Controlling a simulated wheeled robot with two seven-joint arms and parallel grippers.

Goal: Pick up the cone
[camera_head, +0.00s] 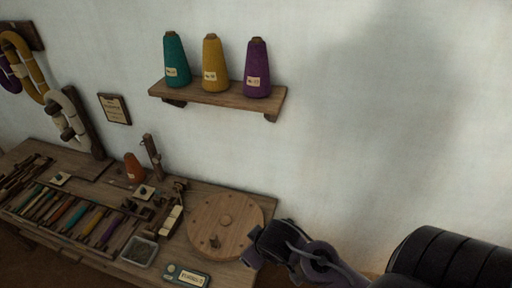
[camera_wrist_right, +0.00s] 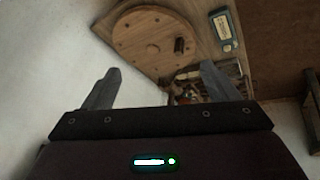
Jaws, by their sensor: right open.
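Three yarn cones stand upright on a wall shelf in the head view: a teal cone (camera_head: 176,62), a yellow cone (camera_head: 214,64) and a purple cone (camera_head: 257,70). A smaller orange cone (camera_head: 135,168) stands on the workbench beside a wooden post. Which cone the task means cannot be told. My right gripper (camera_head: 258,245) is by the bench's right end, below and apart from the shelf and far right of the orange cone. In the right wrist view its two fingers (camera_wrist_right: 158,85) are spread and empty. My left gripper is not in view.
The wooden shelf (camera_head: 222,96) juts from the white wall. The bench holds a round wooden disc (camera_head: 226,222) with a peg, a metal tray (camera_head: 139,252), a labelled case (camera_head: 187,276) and a rack of colored bobbins (camera_head: 75,216). Wall space right of the shelf is free.

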